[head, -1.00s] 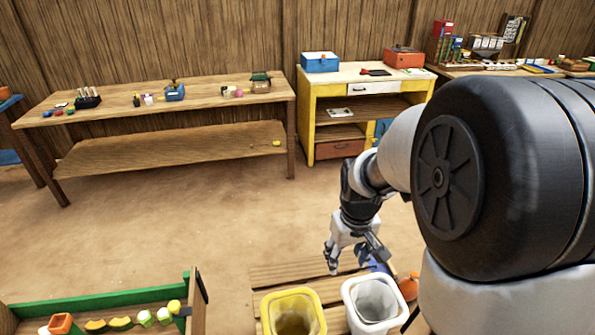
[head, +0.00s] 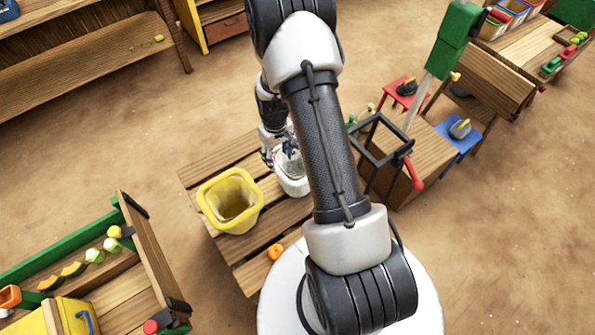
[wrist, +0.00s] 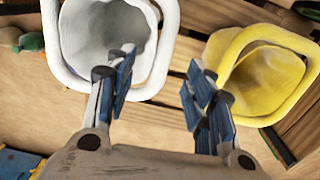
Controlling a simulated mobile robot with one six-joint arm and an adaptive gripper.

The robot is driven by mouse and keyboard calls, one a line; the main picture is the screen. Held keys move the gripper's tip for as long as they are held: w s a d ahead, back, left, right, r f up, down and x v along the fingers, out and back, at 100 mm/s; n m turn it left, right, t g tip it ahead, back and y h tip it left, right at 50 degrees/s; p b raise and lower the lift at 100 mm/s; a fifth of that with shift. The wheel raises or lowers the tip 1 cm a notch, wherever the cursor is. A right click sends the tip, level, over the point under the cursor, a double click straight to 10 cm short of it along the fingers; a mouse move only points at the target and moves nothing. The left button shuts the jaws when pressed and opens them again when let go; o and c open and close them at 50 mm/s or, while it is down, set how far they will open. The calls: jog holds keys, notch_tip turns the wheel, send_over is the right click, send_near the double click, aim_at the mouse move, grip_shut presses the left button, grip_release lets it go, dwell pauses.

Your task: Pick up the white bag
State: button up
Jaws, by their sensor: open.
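The white bag (head: 291,184) is an open-topped, rounded container with a thick rim. It stands upright on a slatted wooden pallet (head: 207,155), partly hidden by my arm in the head view. In the wrist view, the white bag (wrist: 75,60) fills the upper left, and its inside shows. My gripper (wrist: 160,72) is open, with blue-padded fingers. The left finger overlaps the bag's opening, and the right finger appears beyond its right rim. I cannot tell how deep the fingers reach. In the head view, my gripper (head: 279,152) is at the bag's far left side.
A yellow bag (head: 230,201) stands close to the left of the white one; it also shows in the wrist view (wrist: 262,78). An orange object (head: 275,251) lies on the near slats. A dark frame (head: 380,145) with a red handle stands right.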

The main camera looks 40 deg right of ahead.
aim_at(279, 169)
notch_tip(279, 169, down, 9)
jog(key=b, duration=0.2)
jog(key=shift+w+a+r+b, duration=0.1)
jog(key=shift+r+b, duration=0.1)
jog(key=shift+b, duration=0.2)
jog(key=shift+c, duration=0.4)
grip_shut()
